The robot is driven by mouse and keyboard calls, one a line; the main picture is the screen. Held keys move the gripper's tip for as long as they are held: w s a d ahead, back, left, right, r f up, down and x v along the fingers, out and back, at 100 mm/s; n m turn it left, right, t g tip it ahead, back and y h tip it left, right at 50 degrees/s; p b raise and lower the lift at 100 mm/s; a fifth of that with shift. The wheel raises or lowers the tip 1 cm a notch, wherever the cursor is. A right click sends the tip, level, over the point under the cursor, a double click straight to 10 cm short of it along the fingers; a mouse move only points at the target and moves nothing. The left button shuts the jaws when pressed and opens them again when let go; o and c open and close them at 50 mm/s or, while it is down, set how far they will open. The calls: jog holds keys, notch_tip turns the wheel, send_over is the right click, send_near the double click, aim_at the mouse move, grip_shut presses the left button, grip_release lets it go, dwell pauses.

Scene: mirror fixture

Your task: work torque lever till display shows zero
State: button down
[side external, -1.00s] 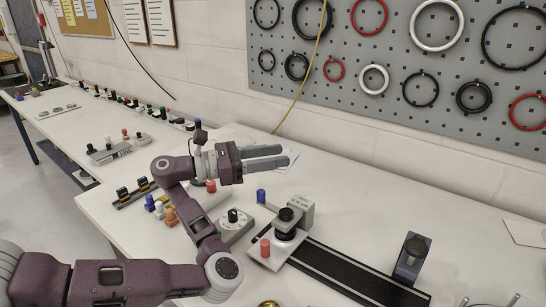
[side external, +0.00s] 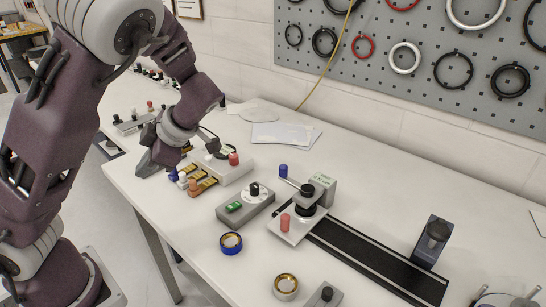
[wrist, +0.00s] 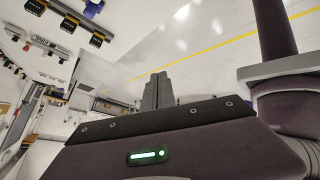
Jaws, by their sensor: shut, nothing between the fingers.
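The torque lever (side external: 290,181) is a thin arm with a blue knob. It joins a black post on a light plate with a red cylinder, beside a pale box with a small display (side external: 321,183). The display is too small to read. My gripper (side external: 150,162) hangs over the left part of the table, well left of the lever and apart from it. In the wrist view its fingers (wrist: 157,92) are together with nothing between them. The lever cannot be made out in the wrist view.
A black rail (side external: 375,258) runs right from the fixture to a dark upright stand (side external: 433,240). A grey box with a dial (side external: 245,205), a blue ring (side external: 231,243) and a brass round piece (side external: 286,287) lie nearby. Small connectors (side external: 195,185) sit near my gripper.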

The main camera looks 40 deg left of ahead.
jog(key=w+d+r+n+t+h, duration=0.2)
jog(key=w+d+r+t+h, duration=0.15)
jog(key=w+d, duration=0.4)
jog(key=w+d+r+n+t+h, duration=0.25)
jog(key=w+d+t+h, duration=0.25)
jog(key=w+d, duration=0.3)
jog(key=w+r+x, duration=0.1)
jog(key=w+x, duration=0.1)
jog(key=x, duration=0.9)
jog(key=shift+w+d+f, duration=0.3)
jog(key=shift+d+f, duration=0.05)
jog(key=shift+y, duration=0.25)
